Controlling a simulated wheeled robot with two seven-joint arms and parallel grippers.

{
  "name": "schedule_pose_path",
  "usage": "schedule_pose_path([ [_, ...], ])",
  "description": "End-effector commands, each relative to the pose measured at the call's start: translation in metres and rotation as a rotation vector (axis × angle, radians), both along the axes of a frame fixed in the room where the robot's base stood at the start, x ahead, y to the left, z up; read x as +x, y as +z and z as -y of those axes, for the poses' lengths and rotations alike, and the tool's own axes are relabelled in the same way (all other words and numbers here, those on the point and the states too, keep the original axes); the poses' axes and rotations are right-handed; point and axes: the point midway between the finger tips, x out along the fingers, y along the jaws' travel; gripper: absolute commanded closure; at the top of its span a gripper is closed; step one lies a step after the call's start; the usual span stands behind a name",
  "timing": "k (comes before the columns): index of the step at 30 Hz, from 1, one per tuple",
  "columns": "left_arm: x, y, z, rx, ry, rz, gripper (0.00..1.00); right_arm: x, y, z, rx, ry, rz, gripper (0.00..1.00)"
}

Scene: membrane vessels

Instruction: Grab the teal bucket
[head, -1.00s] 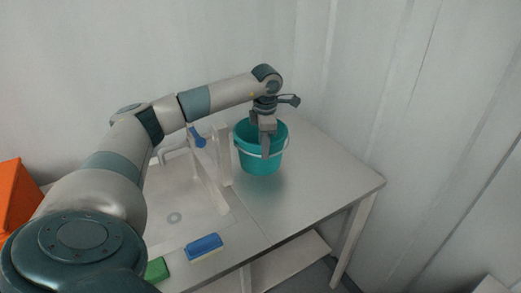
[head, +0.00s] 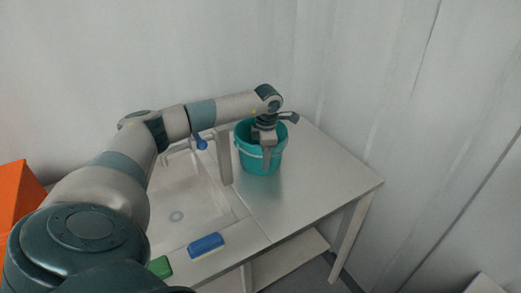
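The teal bucket (head: 254,160) stands upright on the metal table top, to the right of the sink. It has a pale band or handle around its upper part. My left arm reaches in from the left, and my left gripper (head: 267,158) points down at the bucket. One finger shows in front of the bucket's near wall, and the gripper body covers part of the rim and opening. The other finger is hidden, so I cannot tell how far apart the fingers are or whether they touch the wall. My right gripper is not in view.
A sink (head: 185,205) lies left of the bucket, with a blue-handled tap (head: 201,142) behind it. A blue sponge or brush (head: 206,246) and a green one (head: 160,267) lie along the front edge. The table (head: 320,180) is clear to the right. An orange object (head: 20,195) stands at far left.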

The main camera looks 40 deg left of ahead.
Motion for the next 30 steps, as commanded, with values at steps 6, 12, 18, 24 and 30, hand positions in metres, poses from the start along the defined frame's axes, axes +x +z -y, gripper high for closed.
schedule_pose_path([
  [6,0.0,0.0,0.0,0.0,0.0,0.0,0.74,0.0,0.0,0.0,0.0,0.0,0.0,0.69],
  [12,0.0,0.0,0.0,0.0,0.0,0.0,1.0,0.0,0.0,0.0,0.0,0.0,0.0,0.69],
  [18,0.0,0.001,0.0,0.0,0.0,0.001,1.0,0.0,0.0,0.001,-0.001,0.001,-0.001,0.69],
  [24,0.001,0.005,0.0,0.0,0.0,0.001,1.0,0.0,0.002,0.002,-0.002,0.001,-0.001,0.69],
  [30,0.001,0.025,0.0,0.0,0.001,0.004,1.0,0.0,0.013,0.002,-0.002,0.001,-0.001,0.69],
])
